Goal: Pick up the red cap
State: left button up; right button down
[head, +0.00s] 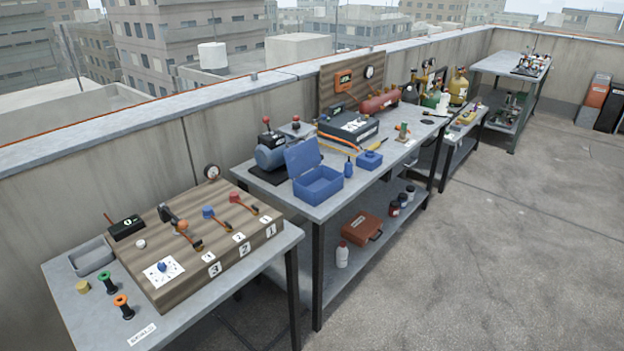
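A small red cap (234,197) sits at the upper end of a thin orange-and-dark stem on the wooden board (160,274) on the nearest table. It is the rightmost of three similar pieces, nearest the label "1". Whether the red cap is loose or fixed cannot be told. Neither of my grippers is in view.
A grey tray (91,258), a green spool (107,283), an orange spool (123,307) and a black box (127,228) surround the board. An open blue toolbox (318,186) stands on the second table.

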aim_at(233, 196)
jog(key=i+l+u, duration=0.6)
jog(key=i+l, duration=0.15)
jog(key=l, duration=0.2)
